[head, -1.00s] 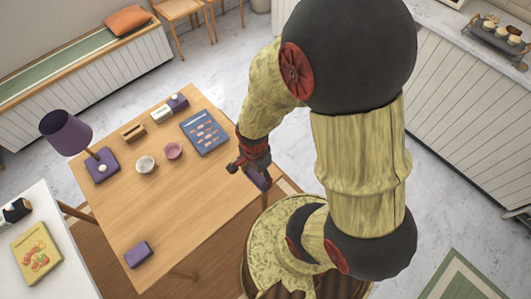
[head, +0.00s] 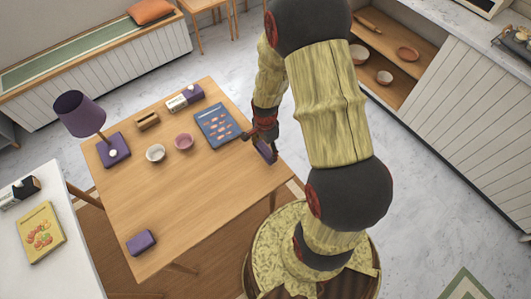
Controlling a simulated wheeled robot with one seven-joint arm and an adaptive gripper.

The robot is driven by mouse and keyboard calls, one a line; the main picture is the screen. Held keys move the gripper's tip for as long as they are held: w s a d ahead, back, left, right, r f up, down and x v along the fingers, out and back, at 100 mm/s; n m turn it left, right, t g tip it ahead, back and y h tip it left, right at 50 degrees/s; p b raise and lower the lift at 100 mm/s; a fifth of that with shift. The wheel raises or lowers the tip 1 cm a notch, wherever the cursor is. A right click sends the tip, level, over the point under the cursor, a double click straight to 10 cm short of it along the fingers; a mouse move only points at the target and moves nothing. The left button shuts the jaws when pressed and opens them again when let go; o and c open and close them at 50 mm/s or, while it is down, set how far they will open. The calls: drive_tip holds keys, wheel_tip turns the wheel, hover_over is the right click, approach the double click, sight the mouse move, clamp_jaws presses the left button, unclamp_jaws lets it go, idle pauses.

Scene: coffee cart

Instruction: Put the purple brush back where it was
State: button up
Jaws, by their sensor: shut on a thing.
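My gripper (head: 262,138) is shut on a purple thing (head: 266,150), which looks like the purple brush. It holds this at the right edge of the wooden table (head: 205,200), close to the blue printed board (head: 219,126). I cannot tell whether the purple thing touches the tabletop. The fingers are small and partly hidden at this angle. Another purple block (head: 141,242) lies at the table's front left corner.
A purple lamp (head: 79,113), a white cup (head: 155,153), a pink cup (head: 184,142), a wooden holder (head: 147,120) and a white and purple box (head: 185,97) stand on the table. The table's front middle is clear. A shelf (head: 400,40) with bowls stands behind my arm.

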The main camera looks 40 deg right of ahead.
sight(265, 153)
drive_tip(key=shift+w+d+f+b, duration=0.15)
drive_tip(key=shift+f+b, duration=0.3)
drive_tip(key=shift+f, duration=1.25)
drive_tip(key=o, duration=0.9)
drive_tip(key=shift+f, duration=0.1)
drive_tip(key=shift+o, duration=0.5)
